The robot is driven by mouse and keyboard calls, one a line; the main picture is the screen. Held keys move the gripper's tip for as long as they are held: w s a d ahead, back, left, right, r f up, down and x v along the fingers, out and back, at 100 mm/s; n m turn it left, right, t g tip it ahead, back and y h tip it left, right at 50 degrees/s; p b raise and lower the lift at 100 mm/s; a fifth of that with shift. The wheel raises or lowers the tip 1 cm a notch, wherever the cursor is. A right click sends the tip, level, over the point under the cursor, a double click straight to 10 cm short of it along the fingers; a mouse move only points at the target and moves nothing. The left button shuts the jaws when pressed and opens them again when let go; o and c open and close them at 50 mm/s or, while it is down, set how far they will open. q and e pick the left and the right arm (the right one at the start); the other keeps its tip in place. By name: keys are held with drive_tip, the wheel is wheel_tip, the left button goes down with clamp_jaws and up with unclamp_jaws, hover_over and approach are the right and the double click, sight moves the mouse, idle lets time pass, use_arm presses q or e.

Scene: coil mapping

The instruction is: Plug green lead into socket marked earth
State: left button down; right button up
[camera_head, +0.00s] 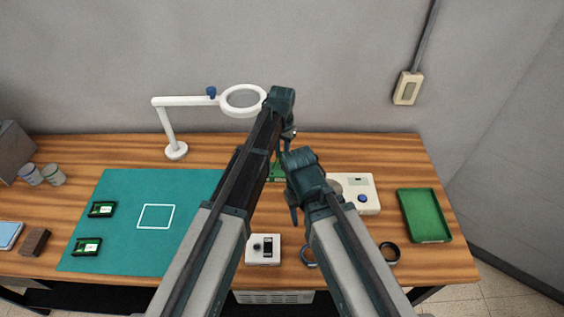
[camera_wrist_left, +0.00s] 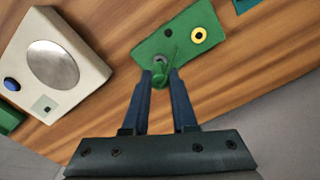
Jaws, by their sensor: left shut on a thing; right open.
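A green socket board (camera_wrist_left: 185,50) lies on the wooden table. In the head view it shows between my arms (camera_head: 276,175), partly hidden by them. It has a yellow-ringed socket (camera_wrist_left: 199,35), a black socket (camera_wrist_left: 168,33) and a grey round one (camera_wrist_left: 158,60) near the fingertips. I cannot read any markings. My left gripper (camera_wrist_left: 161,79) is shut on the green lead (camera_wrist_left: 161,76), right at the board's near edge. Whether its plug is inside the grey socket or just above it, I cannot tell. My right gripper (camera_head: 293,210) is open, nearer the front of the table.
A white device with a round plate (camera_wrist_left: 54,62) stands beside the board. A green tray (camera_head: 424,215) is at the right. A small white box (camera_head: 263,249) and dark rings (camera_head: 389,252) lie in front. A magnifier lamp (camera_head: 176,150) and teal mat (camera_head: 120,235) are left.

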idle(0.3)
use_arm(q)
wheel_tip(320, 180, up, 4)
drive_tip(key=p, duration=0.3)
drive_tip(key=shift+f+p, duration=0.15)
drive_tip(key=shift+p, duration=0.15)
drive_tip(key=shift+f, duration=0.1)
drive_tip(key=a+r+p, duration=0.2)
drive_tip(key=a, duration=0.5)
drive_tip(key=shift+r+p, duration=0.3)
drive_tip(key=shift+r, duration=0.1)
drive_tip(key=shift+f, duration=0.2)
